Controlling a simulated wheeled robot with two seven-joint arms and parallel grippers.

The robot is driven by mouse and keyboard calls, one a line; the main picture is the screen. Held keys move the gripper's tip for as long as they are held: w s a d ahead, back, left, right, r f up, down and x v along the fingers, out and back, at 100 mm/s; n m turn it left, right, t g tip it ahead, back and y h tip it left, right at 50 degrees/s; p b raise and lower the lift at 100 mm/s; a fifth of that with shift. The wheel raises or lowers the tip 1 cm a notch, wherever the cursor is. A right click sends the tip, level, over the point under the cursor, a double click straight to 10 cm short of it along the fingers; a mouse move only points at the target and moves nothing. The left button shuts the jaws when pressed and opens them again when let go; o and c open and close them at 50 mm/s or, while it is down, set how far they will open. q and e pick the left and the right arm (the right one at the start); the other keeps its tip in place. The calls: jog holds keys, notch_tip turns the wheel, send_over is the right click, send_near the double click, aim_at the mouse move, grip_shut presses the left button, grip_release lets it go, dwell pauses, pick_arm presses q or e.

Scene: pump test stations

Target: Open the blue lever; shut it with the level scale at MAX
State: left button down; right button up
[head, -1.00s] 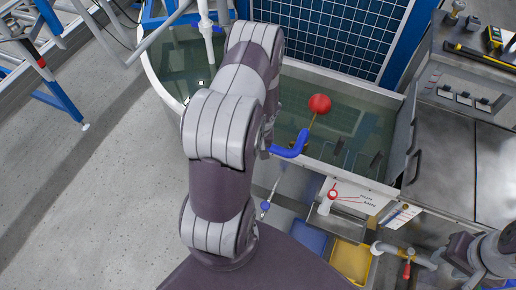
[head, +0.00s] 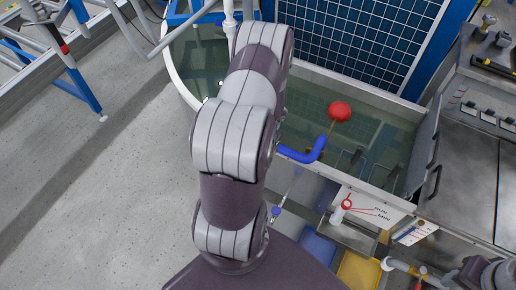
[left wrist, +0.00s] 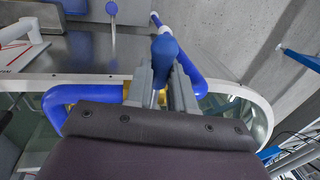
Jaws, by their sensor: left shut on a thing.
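In the left wrist view my left gripper (left wrist: 160,85) is shut on a blue lever (left wrist: 166,46), with a grey finger on each side. My left arm hides this gripper in the head view. A bent blue pipe (left wrist: 75,95) runs behind the fingers; a blue bend (head: 303,155) also shows beside my arm in the head view. A white plate (head: 365,205) with a red pointer stands at the tank's front; its lettering is too small to read surely. A red ball float (head: 340,111) on a thin rod sits over the tank.
The water tank (head: 425,155) has a pale rim and a blue grid panel (head: 335,35) behind it. Blue and yellow bins (head: 358,270) lie below its front. A steel bench (head: 470,170) stands at right.

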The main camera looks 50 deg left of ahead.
pick_arm(q)
jog(key=c, duration=1)
grip_release()
jog(key=shift+o, duration=0.2)
notch_tip(320, 180, up, 12)
jog(key=d+p, duration=0.2)
jog(key=shift+w+d+r, duration=0.15)
jog(key=shift+w+r, duration=0.1)
jog(key=shift+w, duration=0.1)
jog(key=s+d+r+m+t+h, duration=0.1)
jog(key=d+r, duration=0.3)
jog(key=d, duration=0.5)
jog(key=s+d+r+m+t+h, duration=0.1)
jog(key=d+r, duration=0.4)
jog(key=d, duration=0.5)
jog(key=shift+s+d+m, duration=0.2)
jog(key=shift+s+m, duration=0.35)
jog(key=shift+m, duration=0.25)
